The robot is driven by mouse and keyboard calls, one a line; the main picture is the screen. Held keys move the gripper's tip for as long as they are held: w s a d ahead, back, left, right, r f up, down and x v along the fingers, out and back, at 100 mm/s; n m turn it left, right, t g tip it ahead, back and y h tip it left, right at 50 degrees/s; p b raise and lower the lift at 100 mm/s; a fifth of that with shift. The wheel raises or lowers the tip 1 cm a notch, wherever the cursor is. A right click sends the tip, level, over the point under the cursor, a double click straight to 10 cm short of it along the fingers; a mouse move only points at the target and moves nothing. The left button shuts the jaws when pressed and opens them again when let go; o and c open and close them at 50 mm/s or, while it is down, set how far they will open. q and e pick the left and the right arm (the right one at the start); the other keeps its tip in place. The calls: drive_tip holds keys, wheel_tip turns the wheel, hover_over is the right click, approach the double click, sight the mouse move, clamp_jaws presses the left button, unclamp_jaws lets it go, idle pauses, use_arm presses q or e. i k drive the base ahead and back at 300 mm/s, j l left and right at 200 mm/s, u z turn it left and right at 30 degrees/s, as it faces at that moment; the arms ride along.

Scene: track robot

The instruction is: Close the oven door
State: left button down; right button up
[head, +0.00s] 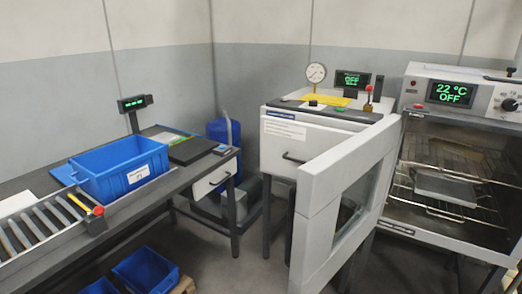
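The oven (408,70) stands at the right, with a display reading 22 °C OFF. Its door (308,215) is wide open and swung out to the left on the oven's left side. The door has a light grey frame and a glass window (352,212). Inside the open chamber, a grey metal block or tray (446,189) rests on a wire rack (430,211). Neither of my grippers is in view.
A white cabinet (283,158) with a pressure gauge (316,73) on top stands behind the door. At the left, a bench carries a blue crate (95,185) and a roller track (35,225). Blue bins (146,271) sit low near it. Some floor (230,265) is clear between bench and door.

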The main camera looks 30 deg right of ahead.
sight(318, 253)
drive_tip(key=i+z, duration=0.2)
drive_tip(key=z, duration=0.25)
drive_tip(key=i+j+z, duration=0.1)
drive_tip(key=z, duration=0.35)
drive_tip(key=i+j+z, duration=0.2)
drive_tip(key=z, duration=0.25)
drive_tip(key=i+j+z, duration=0.1)
drive_tip(key=z, duration=0.35)
drive_tip(key=j+z, duration=0.45)
drive_tip(key=i+l, duration=0.05)
drive_tip(key=l, duration=0.05)
